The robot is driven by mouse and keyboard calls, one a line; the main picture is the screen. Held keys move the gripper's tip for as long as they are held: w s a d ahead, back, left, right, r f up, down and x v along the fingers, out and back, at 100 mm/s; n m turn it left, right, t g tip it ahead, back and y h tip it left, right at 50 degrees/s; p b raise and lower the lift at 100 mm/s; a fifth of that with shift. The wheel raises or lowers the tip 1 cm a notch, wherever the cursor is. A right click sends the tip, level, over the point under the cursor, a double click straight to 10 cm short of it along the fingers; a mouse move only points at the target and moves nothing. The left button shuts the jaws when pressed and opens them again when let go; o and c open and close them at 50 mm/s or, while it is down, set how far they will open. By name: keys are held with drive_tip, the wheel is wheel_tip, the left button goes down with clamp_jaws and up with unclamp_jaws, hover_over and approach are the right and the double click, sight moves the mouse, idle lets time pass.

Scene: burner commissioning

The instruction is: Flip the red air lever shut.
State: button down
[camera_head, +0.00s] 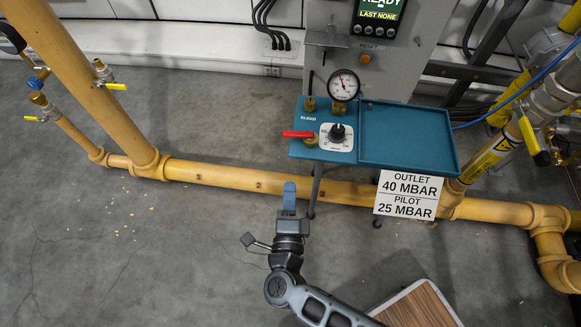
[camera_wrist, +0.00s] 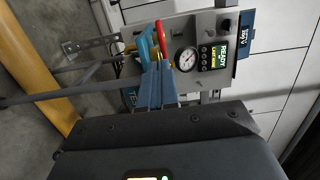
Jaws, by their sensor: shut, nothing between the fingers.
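The red air lever (camera_head: 299,134) points left from a brass fitting on the teal panel (camera_head: 408,133), next to a white dial with a black knob (camera_head: 336,133). My gripper (camera_head: 289,188) has blue fingers, shut and empty. In the head view it is below the panel and apart from the lever, over the yellow pipe. The wrist view shows the blue fingers (camera_wrist: 160,68) together, with a red part beyond their tips; I cannot tell if that is the lever. The fingers hide part of the panel there.
A pressure gauge (camera_head: 344,85) stands up at the panel's back edge. The yellow pipe (camera_head: 225,178) runs below the panel. A white sign (camera_head: 408,195) hangs at the panel's front right. A wooden-topped surface (camera_head: 417,307) is at the lower right. The floor at left is mostly open.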

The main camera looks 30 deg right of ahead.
sight(290, 136)
drive_tip(key=b+x, duration=0.1)
drive_tip(key=x, duration=1.1)
drive_tip(key=shift+w+d, duration=0.15)
drive_tip(key=shift+w, duration=0.05)
drive_tip(key=shift+w+d, duration=0.25)
drive_tip(key=shift+w, duration=0.15)
drive_tip(key=shift+w+d+f+b, duration=0.1)
drive_tip(key=shift+w+d+b, duration=0.1)
drive_tip(key=shift+w+b, duration=0.45)
drive_tip(key=shift+w, duration=0.2)
drive_tip(key=shift+r, duration=0.2)
